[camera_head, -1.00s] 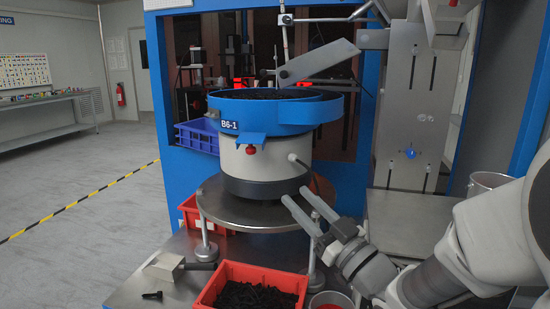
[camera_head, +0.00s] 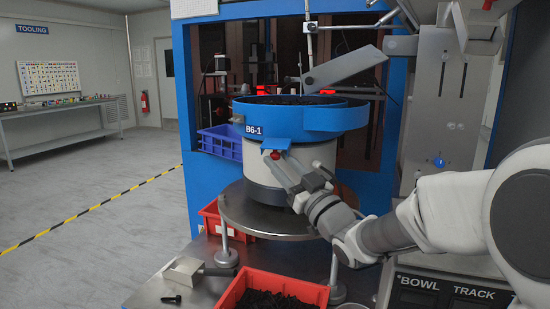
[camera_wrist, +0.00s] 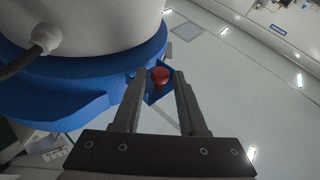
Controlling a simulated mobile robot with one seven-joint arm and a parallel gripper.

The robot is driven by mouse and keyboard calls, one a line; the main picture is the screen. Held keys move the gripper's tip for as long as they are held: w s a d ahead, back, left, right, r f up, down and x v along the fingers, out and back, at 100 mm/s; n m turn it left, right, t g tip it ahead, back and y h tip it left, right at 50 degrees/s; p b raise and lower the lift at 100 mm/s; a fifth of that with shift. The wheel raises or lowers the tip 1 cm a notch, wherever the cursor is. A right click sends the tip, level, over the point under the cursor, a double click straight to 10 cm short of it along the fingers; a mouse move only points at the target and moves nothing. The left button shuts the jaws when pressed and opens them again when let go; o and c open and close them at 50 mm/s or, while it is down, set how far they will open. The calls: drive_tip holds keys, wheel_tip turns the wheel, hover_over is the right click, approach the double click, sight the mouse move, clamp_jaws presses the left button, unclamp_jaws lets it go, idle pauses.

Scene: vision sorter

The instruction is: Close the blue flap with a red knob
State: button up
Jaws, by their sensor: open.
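The blue flap (camera_head: 276,142) juts out from the lower front of the blue feeder bowl (camera_head: 330,116), marked B6-1. Its red knob (camera_head: 275,155) hangs just under it. My gripper (camera_head: 279,165) reaches up from the lower right, with its fingertips at the knob. In the wrist view, my gripper (camera_wrist: 160,75) is open, and the red knob (camera_wrist: 159,77) shows between its two fingertips. I cannot tell whether either finger touches the knob. Part of the blue flap (camera_wrist: 150,94) shows between the fingers.
The bowl's pale drum stands on a round steel table (camera_head: 245,216), close to my arm. Below are a red bin (camera_head: 230,294) of black parts and a metal block (camera_head: 184,273). A blue crate (camera_head: 222,146) is behind. Open floor lies to the left.

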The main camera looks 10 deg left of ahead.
drive_tip(key=shift+x, duration=1.35)
drive_tip(key=shift+c, duration=0.2)
clamp_jaws()
